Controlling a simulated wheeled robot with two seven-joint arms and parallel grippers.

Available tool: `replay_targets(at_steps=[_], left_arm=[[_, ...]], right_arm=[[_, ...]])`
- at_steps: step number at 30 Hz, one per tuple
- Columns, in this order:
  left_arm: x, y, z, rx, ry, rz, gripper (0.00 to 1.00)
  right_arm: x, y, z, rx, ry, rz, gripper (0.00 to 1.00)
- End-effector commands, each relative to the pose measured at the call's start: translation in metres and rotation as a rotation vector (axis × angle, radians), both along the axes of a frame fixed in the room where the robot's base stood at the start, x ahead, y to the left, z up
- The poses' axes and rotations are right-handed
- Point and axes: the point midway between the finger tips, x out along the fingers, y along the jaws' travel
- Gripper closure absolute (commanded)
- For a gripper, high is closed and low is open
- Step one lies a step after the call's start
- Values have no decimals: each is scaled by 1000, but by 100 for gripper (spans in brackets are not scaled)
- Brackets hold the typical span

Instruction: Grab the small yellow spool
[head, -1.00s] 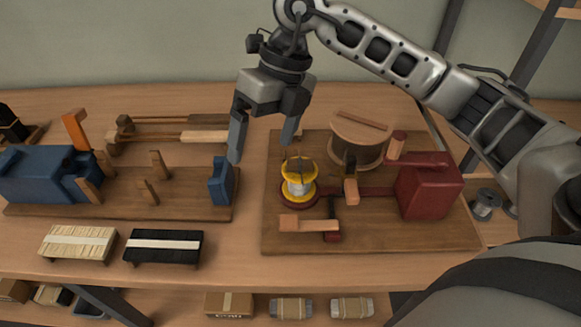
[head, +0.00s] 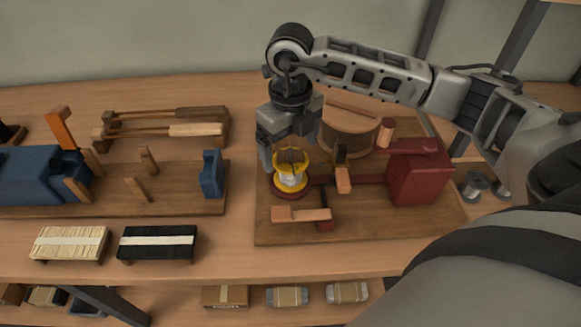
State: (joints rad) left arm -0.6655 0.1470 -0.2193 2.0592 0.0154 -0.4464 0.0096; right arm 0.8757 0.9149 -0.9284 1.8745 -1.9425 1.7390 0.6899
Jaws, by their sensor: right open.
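The small yellow spool (head: 291,181) stands upright on a dark red round base on the right-hand wooden board. It has yellow rims and a pale wound middle. My right gripper (head: 287,163) is open and hangs down just above and around the top of the spool. One finger shows at the spool's left side; the other finger is hard to make out. I cannot tell whether the fingers touch the spool. My left gripper is not in view.
A red block machine (head: 420,178) and a large wooden drum (head: 349,136) share the board (head: 370,226). A blue vise-like fixture (head: 40,175) stands on the left. Pale (head: 69,244) and black (head: 158,244) bristle bundles lie in front. The table's front strip is clear.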

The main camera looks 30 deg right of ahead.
Motion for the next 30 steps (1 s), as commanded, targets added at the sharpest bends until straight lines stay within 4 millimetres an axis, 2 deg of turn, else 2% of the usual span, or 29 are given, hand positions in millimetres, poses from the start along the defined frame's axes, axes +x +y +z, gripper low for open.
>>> replay_targets(at_steps=[6, 9, 17, 20, 21, 23, 30], left_arm=[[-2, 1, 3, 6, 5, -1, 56], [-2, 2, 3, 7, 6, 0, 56], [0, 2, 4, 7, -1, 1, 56], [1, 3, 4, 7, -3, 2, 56], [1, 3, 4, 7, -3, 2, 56], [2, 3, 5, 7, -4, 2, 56], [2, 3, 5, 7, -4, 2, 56]], right_arm=[[-1, -1, -33, 0, 6, -1, 10], [0, -1, -43, 2, 3, 1, 10], [0, -1, -46, 1, 1, 1, 10], [0, -1, -46, 1, 1, 1, 35], [0, -1, -46, 1, 1, 1, 46], [0, -1, -46, 1, 1, 1, 60], [0, -1, -45, 1, 0, 1, 60]])
